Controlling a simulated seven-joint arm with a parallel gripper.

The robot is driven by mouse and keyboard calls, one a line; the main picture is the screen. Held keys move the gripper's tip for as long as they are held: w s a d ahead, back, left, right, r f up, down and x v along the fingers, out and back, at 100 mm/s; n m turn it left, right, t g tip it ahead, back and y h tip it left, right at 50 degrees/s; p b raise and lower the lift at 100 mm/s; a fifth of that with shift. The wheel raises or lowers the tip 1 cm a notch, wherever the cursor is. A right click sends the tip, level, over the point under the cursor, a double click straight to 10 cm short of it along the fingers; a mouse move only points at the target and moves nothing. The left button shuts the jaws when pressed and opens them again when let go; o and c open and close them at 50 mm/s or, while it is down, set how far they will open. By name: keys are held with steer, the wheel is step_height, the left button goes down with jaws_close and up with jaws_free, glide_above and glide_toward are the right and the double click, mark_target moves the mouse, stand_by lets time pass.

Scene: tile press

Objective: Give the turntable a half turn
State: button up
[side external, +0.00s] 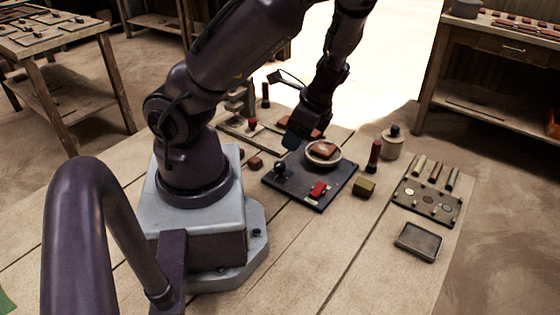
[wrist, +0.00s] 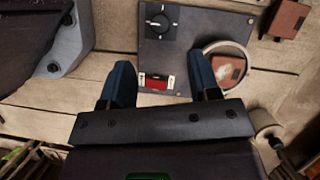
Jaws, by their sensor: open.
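The turntable (side external: 338,159) is a round disc with a pale rim on a dark square base plate (side external: 290,188). It also shows in the wrist view (wrist: 243,48), partly behind my right finger. A reddish-brown tile (side external: 323,149) lies on it. The plate carries a black round knob (side external: 307,167) and a red switch (side external: 318,188). In the wrist view the knob (wrist: 159,20) is at the top and the red switch (wrist: 156,82) shows between my fingers. My gripper (side external: 303,137) is open and empty, above the plate's far-left side beside the turntable. Its height above the plate is unclear.
A dark red cylinder (side external: 374,155), a pale jar (side external: 392,144) and an olive block (side external: 364,187) stand right of the plate. Small brown blocks (side external: 255,162) lie left. The front tabletop is clear.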

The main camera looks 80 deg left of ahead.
mark_target(279, 163)
steer(key=x, duration=1)
steer(key=shift+s, duration=0.1)
steer(key=c, duration=0.9)
